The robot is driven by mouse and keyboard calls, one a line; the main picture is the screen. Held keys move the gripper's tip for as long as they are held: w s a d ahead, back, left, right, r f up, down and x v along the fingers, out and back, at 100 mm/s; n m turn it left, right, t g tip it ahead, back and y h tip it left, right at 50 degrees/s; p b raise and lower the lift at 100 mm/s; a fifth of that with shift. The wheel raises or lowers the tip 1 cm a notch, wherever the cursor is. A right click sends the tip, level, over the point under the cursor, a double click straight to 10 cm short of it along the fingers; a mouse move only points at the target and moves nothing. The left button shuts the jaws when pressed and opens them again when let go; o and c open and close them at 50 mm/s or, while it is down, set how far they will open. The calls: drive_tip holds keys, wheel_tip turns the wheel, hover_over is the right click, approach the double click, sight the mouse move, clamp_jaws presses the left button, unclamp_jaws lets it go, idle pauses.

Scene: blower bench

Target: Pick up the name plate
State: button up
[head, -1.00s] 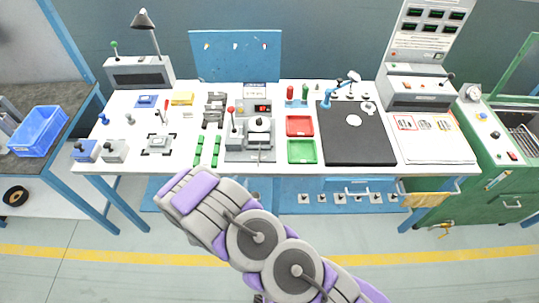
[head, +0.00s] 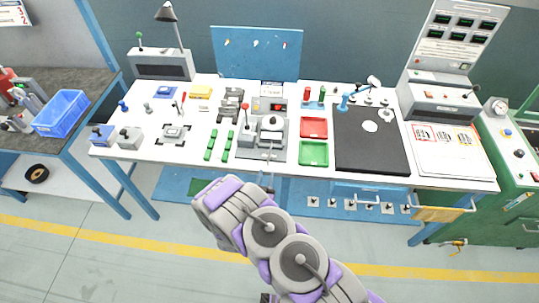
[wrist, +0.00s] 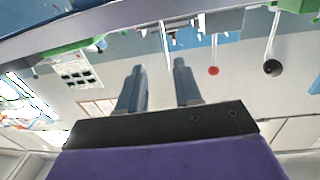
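I cannot tell for sure which item is the name plate. One candidate is a small grey plate-like piece (head: 172,132) on the left half of the white bench, and another is a blue piece with a pale label (head: 166,96) behind it. My gripper (wrist: 160,85) shows in the wrist view with its two grey fingers apart and nothing between them. In the head view my folded arm is in front of the bench's front edge, and the gripper's fingers cannot be made out there.
The white bench (head: 290,173) also bears a red tray (head: 313,128), a green tray (head: 313,153), a black mat (head: 370,150) and a lamp (head: 168,12). A blue crate (head: 61,113) stands on the side table at left. The floor in front is clear.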

drive_tip(key=w, duration=0.3)
drive_tip(key=w+b, duration=0.1)
drive_tip(key=w, duration=0.1)
drive_tip(key=shift+d, duration=0.25)
drive_tip(key=shift+w+a, duration=0.15)
drive_tip(key=shift+w, duration=0.4)
drive_tip(key=shift+w+d+b, duration=0.15)
drive_tip(key=shift+w+b, duration=0.2)
drive_tip(key=shift+w, duration=1)
drive_tip(key=shift+w+d+b, duration=0.1)
drive_tip(key=shift+w+b, duration=0.25)
drive_tip(key=shift+w, duration=0.95)
drive_tip(key=shift+c, duration=0.2)
clamp_jaws()
